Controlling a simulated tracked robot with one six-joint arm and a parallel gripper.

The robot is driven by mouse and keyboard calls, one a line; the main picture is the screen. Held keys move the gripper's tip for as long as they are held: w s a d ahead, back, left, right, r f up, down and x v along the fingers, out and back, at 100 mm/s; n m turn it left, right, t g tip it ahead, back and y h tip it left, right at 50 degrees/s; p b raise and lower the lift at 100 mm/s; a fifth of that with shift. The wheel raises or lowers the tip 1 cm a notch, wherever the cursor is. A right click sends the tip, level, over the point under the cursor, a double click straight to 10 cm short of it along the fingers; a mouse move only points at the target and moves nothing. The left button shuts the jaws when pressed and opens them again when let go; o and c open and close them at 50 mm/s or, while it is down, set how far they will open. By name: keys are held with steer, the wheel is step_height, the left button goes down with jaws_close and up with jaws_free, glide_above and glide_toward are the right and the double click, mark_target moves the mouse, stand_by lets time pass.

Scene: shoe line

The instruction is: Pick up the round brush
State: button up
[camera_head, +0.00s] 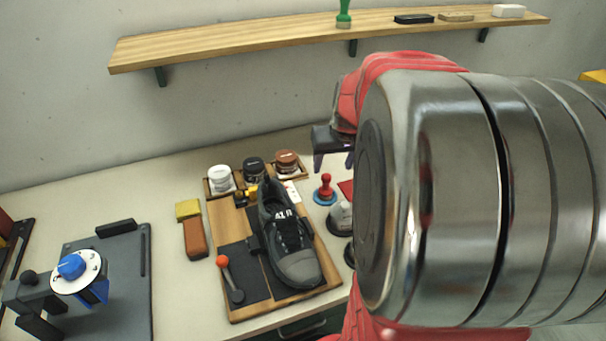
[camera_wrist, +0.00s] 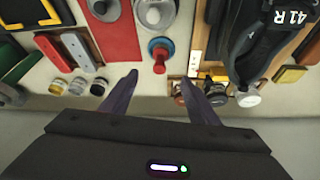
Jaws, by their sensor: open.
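A small round tool with a red knob handle and a blue round base (camera_head: 325,190) stands upright on the table, right of the shoe; it fits a round brush, though bristles cannot be made out. It also shows in the wrist view (camera_wrist: 159,53), just beyond and between my fingertips. My gripper (camera_head: 333,163) is open and empty, above and behind this tool in the head view. Its two dark fingers also show in the wrist view (camera_wrist: 161,78), apart from the tool. A green-handled brush (camera_head: 343,15) stands on the wall shelf.
A dark shoe (camera_head: 287,240) lies on a wooden board (camera_head: 230,230) with jars (camera_head: 219,179) behind it. A grey-white round piece (camera_head: 340,217) stands close to the red-knobbed tool. A red flat piece (camera_wrist: 116,32) lies beside it. My arm hides the table's right side.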

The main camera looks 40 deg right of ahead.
mark_target(326, 183)
steer(key=shift+x, duration=4.25)
steer(key=shift+x, duration=2.65)
steer(key=c, duration=1.1)
steer(key=shift+w+r, duration=0.1)
steer(key=shift+r, duration=0.05)
steer(key=shift+c, duration=0.2)
step_height(326, 183, up, 10)
steer(key=shift+f, duration=0.1)
